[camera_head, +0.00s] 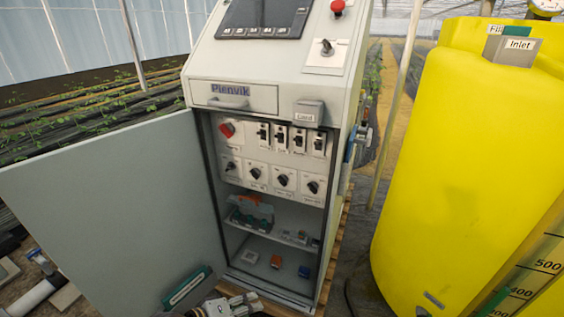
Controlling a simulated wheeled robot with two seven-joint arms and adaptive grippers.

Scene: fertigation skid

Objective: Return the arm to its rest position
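A gripper, seemingly my left (240,302), shows at the bottom edge, low in front of the cabinet (341,105). Only its end is in the picture, and I cannot tell whether it is open or shut. No held object can be made out. My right gripper is not in view. The cabinet's grey door (115,215) stands wide open to the left. Inside are a panel with a red rotary switch (227,129), breakers and several black knobs, and shelves below with small parts.
A large yellow tank (460,160) with an Inlet box (512,46) stands close on the right. A green-labelled item (187,287) is by the door's lower edge. Pipe-like parts (35,295) lie at the lower left. A narrow gap separates cabinet and tank.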

